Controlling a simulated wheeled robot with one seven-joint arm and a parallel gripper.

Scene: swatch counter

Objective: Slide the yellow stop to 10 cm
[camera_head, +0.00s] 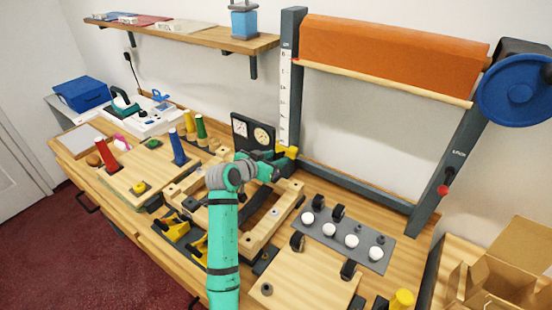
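The yellow stop (290,151) sits low on the left post (295,50) of the dark frame, by the bottom end of the white scale (285,100). The scale's marks are too small to read surely. My gripper (284,162) is at the stop, at the end of my green and grey arm. My wrist hides most of the gripper. I cannot tell whether its fingers are open or shut, or whether they touch the stop.
An orange roll (390,55) hangs across the frame, with a blue wheel (515,90) at right. Two dials (252,133) stand left of the post. A wooden frame (255,240) lies under my arm. A grey strip (330,232) with white knobs lies to the right.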

